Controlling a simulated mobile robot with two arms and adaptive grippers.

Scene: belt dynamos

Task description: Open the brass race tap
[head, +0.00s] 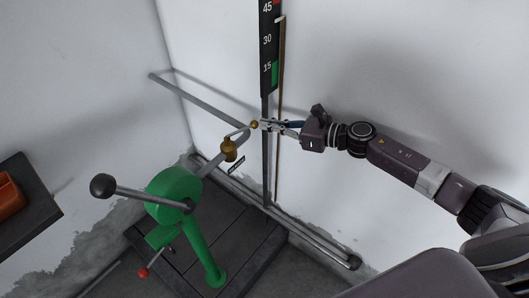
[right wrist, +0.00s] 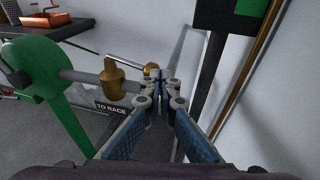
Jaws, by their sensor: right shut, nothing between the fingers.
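The brass tap (head: 229,150) sits on the grey pipe to the right of the green machine, above a small label. In the right wrist view the brass tap (right wrist: 114,82) is left of my fingers, and the label (right wrist: 111,107) reads "TO RACE". My left gripper is not in view.
A green machine (head: 174,194) with a black-knobbed crank stands left of the tap. A dark gauge strip (head: 268,50) with numbers and a brown rod are on the wall close behind my gripper. A dark shelf (head: 41,216) with an orange object is at far left.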

